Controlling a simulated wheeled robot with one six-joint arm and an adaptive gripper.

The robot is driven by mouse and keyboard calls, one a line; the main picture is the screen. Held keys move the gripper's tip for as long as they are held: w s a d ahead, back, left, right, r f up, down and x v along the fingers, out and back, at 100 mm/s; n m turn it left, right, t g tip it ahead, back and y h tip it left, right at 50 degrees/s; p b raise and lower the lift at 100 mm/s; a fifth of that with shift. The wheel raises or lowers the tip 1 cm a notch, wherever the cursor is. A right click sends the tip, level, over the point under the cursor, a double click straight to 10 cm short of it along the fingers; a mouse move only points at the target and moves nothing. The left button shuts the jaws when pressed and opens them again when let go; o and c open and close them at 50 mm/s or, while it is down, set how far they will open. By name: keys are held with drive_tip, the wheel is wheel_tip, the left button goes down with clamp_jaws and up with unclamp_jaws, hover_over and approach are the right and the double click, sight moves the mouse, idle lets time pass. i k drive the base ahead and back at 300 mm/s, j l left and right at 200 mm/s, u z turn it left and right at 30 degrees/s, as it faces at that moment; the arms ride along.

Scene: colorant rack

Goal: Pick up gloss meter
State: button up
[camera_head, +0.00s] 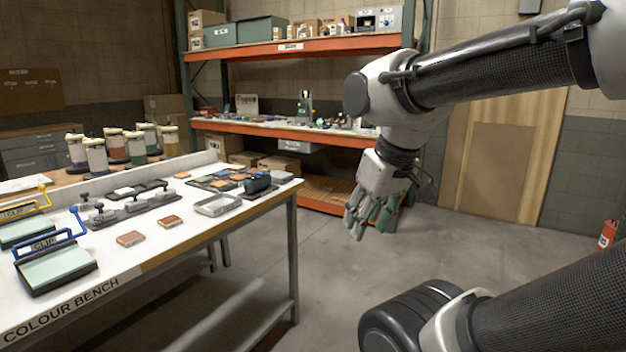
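A small dark, rounded device (258,184) sits on the white bench top (165,244) near its far right end. It may be the gloss meter, but it is too small to tell for sure. My gripper (364,222) hangs in the air to the right of the bench, pointing down, well apart from the device. Its fingers look spread, and nothing shows between them.
A shallow grey tray (217,206) lies beside the device, with colour swatches (222,179) behind. Two reddish tiles (130,239), clip boards (58,268) and several jars (96,153) stand leftward. An orange shelf rack (290,128) is behind; open floor lies right.

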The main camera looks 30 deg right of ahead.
sight(254, 183)
drive_tip(key=z, duration=0.3)
drive_tip(key=i+l+u, duration=0.3)
drive_tip(key=i+l, duration=0.45)
drive_tip(key=i, duration=0.2)
drive_tip(key=i+l+u, duration=0.35)
drive_tip(key=i+l, duration=0.55)
drive_tip(key=l, duration=0.1)
